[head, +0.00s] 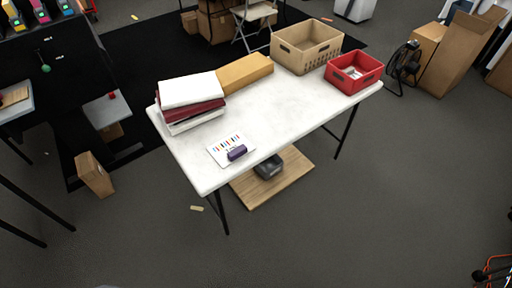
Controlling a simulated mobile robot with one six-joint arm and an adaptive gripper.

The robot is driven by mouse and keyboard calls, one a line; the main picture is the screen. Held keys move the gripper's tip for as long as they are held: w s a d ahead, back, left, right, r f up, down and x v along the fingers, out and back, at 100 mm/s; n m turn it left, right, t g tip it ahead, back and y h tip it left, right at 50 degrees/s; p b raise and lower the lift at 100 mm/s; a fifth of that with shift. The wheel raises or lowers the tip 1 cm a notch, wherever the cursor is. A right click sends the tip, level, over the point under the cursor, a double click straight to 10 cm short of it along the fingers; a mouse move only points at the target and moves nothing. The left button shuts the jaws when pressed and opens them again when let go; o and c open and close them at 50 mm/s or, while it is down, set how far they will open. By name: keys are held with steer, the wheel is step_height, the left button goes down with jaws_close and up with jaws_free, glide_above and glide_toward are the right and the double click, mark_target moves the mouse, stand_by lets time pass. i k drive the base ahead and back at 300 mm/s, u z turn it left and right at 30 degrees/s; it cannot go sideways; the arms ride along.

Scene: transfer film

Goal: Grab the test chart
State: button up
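The test chart (221,149) is a white sheet with a row of small coloured bars. It lies flat on the white table (285,112), near the table's front left corner. A small purple block (237,153) rests on or against the chart's lower right part and hides some of it. My gripper does not show in the head view.
Folded white and dark red cloths (191,92), a tan box (246,73), a beige crate (306,48) and a red bin (353,72) stand along the table's back. The table's middle is clear. A wooden board (290,181) with a dark device (268,167) lies beneath.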

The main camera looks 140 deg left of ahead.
mark_target(226, 151)
steer(key=u, duration=1.75)
steer(key=i, duration=0.1)
steer(key=u, duration=2.75)
steer(key=k, duration=0.25)
steer(key=u, duration=0.15)
